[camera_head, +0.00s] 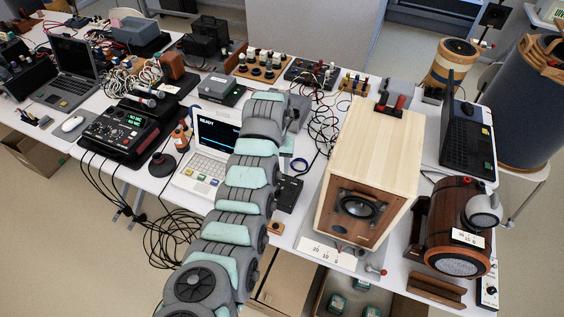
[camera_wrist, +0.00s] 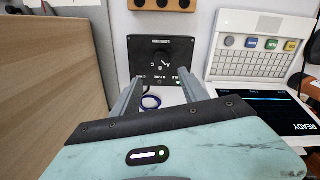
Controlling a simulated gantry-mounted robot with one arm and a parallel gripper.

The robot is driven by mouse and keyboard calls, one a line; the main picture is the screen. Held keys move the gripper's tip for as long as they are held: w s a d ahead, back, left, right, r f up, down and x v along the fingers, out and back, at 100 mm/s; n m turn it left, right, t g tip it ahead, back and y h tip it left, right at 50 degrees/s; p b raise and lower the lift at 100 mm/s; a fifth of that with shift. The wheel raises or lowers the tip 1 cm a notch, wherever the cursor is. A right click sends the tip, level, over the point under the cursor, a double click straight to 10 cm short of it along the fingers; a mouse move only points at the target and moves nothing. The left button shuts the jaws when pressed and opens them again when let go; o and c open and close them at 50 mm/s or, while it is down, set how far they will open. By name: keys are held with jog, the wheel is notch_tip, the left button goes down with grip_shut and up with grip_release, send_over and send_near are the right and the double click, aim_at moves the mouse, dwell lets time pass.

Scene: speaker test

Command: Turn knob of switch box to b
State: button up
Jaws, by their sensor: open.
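The switch box (camera_wrist: 143,47) is a black box with a round black knob (camera_wrist: 160,58) and white markings, shown upside down in the wrist view. Small white letters or lines sit around the knob; I cannot tell clearly which one it points to. In the head view the switch box (camera_head: 290,192) is partly hidden behind my arm, between the laptop and the wooden speaker. My gripper (camera_wrist: 160,77) is open. Its two grey fingers reach toward the box's near edge, one on each side, with nothing between them. Contact with the knob is not visible. The head view does not show the fingertips clearly.
A wooden speaker (camera_head: 372,150) stands close to the right of the box; its side (camera_wrist: 50,80) fills the wrist view's left. A white laptop (camera_head: 205,165) is on the other side. A blue cable loop (camera_wrist: 150,102) lies beside the box. Loose black cables (camera_head: 322,125) lie behind it.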

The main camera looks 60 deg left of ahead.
notch_tip(320, 180, down, 8)
jog(key=shift+s+r+b, duration=0.15)
jog(key=shift+r+b, duration=0.05)
jog(key=shift+b, duration=0.3)
jog(key=shift+f+b, duration=0.9)
jog(key=shift+f, duration=0.75)
jog(key=shift+c, duration=0.2)
grip_shut()
